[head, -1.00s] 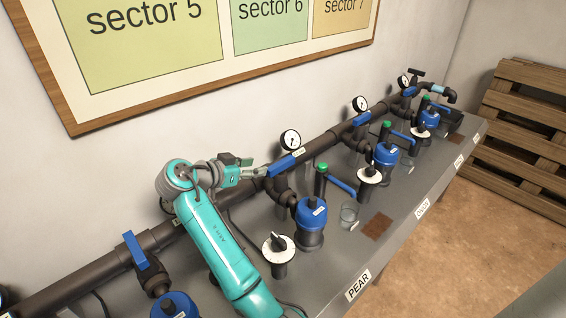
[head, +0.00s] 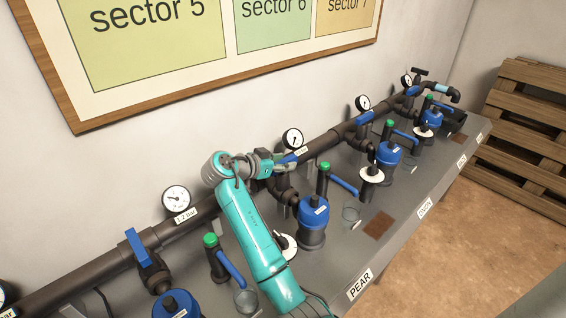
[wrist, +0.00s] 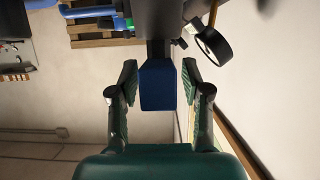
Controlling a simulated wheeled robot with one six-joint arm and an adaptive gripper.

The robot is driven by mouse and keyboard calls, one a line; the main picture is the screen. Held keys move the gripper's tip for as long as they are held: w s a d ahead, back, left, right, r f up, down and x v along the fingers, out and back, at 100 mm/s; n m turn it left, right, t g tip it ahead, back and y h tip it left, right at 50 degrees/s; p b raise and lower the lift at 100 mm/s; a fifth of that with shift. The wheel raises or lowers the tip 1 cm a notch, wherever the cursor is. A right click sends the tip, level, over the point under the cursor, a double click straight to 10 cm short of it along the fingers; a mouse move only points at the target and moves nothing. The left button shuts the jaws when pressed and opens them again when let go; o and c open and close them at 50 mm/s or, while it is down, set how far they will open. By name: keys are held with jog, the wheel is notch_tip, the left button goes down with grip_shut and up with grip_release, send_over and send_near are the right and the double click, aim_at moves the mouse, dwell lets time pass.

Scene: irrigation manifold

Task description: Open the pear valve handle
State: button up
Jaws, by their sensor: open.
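The PEAR label (head: 360,283) is on the bench front. Behind it, the blue valve handle (head: 293,157) sits at the manifold pipe beside a gauge, above a blue-topped filter (head: 313,210). My gripper (head: 282,161) is at this handle and covers part of it in the head view. In the wrist view the blue handle (wrist: 158,88) reaches between the two open fingers of my gripper (wrist: 159,78), with a visible gap on each side. The handle appears to lie roughly along the pipe; the valve body is largely hidden.
A round gauge (head: 293,139) stands close to the gripper; it also shows in the wrist view (wrist: 213,45). A green-capped post with a blue lever (head: 343,186) and a white dial (head: 371,174) stand to the right. Another blue handle (head: 137,248) is at left.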

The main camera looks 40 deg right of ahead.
grip_shut()
jog(key=shift+n+t, duration=0.3)
jog(key=shift+t, duration=0.1)
jog(key=n+t, duration=0.2)
jog(key=t, duration=0.1)
jog(key=shift+s+d+n+y, duration=0.1)
jog(key=shift+n+y, duration=0.2)
jog(key=shift+n, duration=0.1)
jog(key=n+t+y, duration=0.1)
jog(key=n+t, duration=0.1)
jog(key=n+t+y, duration=0.1)
jog(key=n+t, duration=0.1)
jog(key=shift+t+y, duration=0.3)
jog(key=shift+t, duration=0.1)
jog(key=n+t+y, duration=0.2)
jog(key=n+y, duration=0.1)
jog(key=n, duration=0.1)
jog(key=shift+t, duration=0.3)
jog(key=shift+n+t+y, duration=0.7)
jog(key=shift+n+y, duration=1)
jog(key=shift+y, duration=0.3)
